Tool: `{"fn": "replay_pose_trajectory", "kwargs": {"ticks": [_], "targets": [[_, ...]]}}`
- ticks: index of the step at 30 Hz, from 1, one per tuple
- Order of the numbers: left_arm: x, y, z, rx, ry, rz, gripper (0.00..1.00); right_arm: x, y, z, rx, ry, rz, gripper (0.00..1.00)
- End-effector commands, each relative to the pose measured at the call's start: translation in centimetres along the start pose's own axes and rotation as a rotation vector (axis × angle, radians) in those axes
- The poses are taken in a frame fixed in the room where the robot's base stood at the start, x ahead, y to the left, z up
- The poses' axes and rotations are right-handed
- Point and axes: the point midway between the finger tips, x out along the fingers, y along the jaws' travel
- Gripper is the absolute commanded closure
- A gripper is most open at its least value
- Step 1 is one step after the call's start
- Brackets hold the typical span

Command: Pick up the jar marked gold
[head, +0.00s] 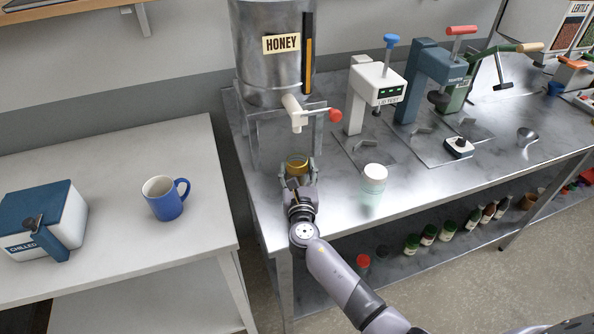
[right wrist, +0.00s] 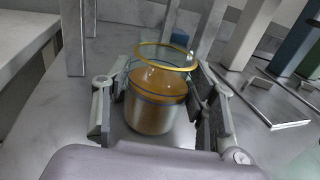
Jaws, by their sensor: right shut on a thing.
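A small glass jar with a gold rim (head: 297,160) stands under the tap of the honey tank on the metal bench. In the right wrist view the jar (right wrist: 155,100) is upright, with amber contents and an open-looking top. No gold marking other than the rim is readable. My right gripper (head: 299,178) has its fingers on both sides of the jar and is shut on it. The right wrist view shows the fingers (right wrist: 160,105) against its sides. I cannot tell if the jar is lifted. My left gripper is not in view.
The honey tank (head: 272,60) with its red-handled tap (head: 320,116) is just above and behind the jar. A white-lidded jar (head: 374,180) stands to the right. Lever presses (head: 372,90) stand behind it. A blue mug (head: 165,198) and blue-white box (head: 40,222) sit on the left table.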

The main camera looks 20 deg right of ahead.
Motion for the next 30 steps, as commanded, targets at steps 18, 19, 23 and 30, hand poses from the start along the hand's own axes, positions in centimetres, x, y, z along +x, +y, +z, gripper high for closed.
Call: {"fn": "replay_pose_trajectory", "kwargs": {"ticks": [18,19,23,30], "targets": [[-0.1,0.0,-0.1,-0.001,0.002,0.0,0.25,0.1,0.0,0.5,0.0,-0.004,0.0,0.96],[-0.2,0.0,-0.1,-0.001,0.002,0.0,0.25,0.1,0.0,0.7,0.001,-0.004,0.0,0.96],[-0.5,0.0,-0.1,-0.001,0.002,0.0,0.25,0.1,0.0,1.9,0.003,-0.005,0.0,0.96],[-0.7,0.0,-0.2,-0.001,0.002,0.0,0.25,-1.8,0.1,3.4,0.0,0.0,0.002,0.96]]}}
